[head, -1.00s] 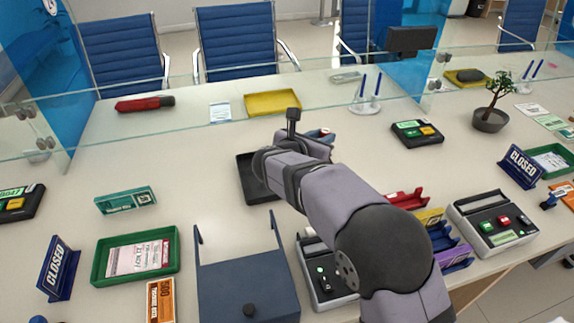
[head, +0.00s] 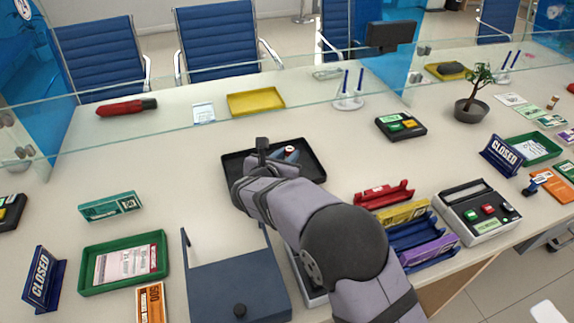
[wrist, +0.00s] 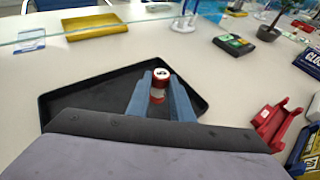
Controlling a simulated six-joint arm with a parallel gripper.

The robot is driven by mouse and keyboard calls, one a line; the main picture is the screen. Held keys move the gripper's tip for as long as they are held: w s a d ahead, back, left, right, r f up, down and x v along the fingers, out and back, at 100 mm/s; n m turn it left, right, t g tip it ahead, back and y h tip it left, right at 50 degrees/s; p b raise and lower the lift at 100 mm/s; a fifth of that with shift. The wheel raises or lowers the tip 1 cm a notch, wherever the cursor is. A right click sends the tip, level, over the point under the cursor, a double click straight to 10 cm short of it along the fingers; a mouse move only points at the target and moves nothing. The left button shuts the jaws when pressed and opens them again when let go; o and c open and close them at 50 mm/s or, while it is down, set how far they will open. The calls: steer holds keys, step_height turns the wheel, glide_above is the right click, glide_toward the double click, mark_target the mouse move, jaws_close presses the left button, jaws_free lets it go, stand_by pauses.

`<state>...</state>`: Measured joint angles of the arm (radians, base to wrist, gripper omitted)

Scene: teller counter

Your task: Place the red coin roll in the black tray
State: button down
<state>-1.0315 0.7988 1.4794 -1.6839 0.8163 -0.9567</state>
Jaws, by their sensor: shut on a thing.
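The red coin roll (wrist: 160,79) stands upright between the two blue fingers of my gripper (wrist: 163,98) in the wrist view. My gripper is shut on it. The roll is over the inside of the black tray (wrist: 90,95); whether its lower end touches the tray floor is hidden. In the head view my gripper (head: 290,155) is over the tray (head: 235,160), and the roll's top (head: 290,150) shows as a small red and white spot. My arm covers part of the tray's near side.
A yellow tray (head: 255,101) lies behind the glass divider. Red, yellow, blue and purple coin racks (head: 385,194) stand to the right of my arm. A dark blue box (head: 235,285) and a green tray (head: 150,240) lie nearer.

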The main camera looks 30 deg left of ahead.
steer(key=shift+f, duration=1.85)
steer(key=shift+f, duration=0.2)
steer(key=c, duration=1.6)
jaws_free()
steer(key=shift+o, duration=0.2)
steer(key=shift+r, duration=0.15)
steer(key=shift+s+r, duration=0.1)
steer(key=b+v, duration=0.1)
steer(key=v, duration=1)
steer(key=shift+s, duration=0.4)
steer(key=shift+w+d+r, duration=0.1)
steer(key=shift+d+r, duration=0.05)
steer(key=shift+d, duration=0.1)
